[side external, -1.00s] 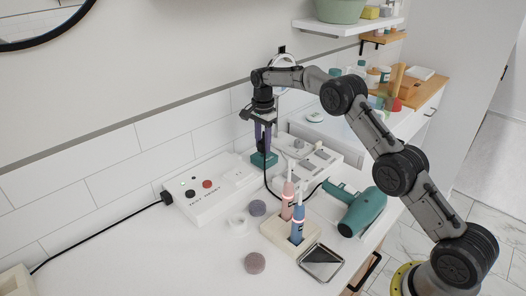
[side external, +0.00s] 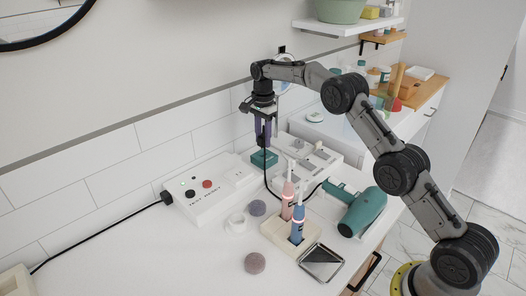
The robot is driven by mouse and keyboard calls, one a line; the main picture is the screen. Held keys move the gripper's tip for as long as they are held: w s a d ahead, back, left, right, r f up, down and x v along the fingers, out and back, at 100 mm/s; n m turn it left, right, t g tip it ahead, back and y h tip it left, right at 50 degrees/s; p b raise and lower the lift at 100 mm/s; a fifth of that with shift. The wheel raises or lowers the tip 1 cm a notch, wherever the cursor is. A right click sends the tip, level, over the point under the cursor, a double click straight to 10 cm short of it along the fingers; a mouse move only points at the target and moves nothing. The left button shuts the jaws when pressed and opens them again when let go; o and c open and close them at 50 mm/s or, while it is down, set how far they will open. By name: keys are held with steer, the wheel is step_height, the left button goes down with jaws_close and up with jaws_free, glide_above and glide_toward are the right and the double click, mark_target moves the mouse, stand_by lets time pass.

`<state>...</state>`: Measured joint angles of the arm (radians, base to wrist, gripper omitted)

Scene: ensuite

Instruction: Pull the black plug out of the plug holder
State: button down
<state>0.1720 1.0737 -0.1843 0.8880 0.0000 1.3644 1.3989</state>
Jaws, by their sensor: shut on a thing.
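The plug holder is a small teal block (side external: 264,159) on the counter, beside a white box with slots. My gripper (side external: 264,143) points down, just above the teal block, with its purple fingers shut. The black plug is between the fingers and mostly hidden by them. Its black cable (side external: 266,180) hangs from the fingertips past the front of the block and runs to the teal hair dryer (side external: 363,211). The top of the block shows below the fingertips, and the plug looks clear of it.
A white outlet box (side external: 212,188) with buttons stands to the left. A wooden stand (side external: 282,237) with pink and blue toothbrushes is in front, near a metal tray (side external: 321,262). Round grey-brown pieces (side external: 255,263) lie nearby.

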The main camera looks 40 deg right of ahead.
mark_target(263, 136)
steer(key=shift+r, duration=0.3)
steer(key=shift+r, duration=2.9)
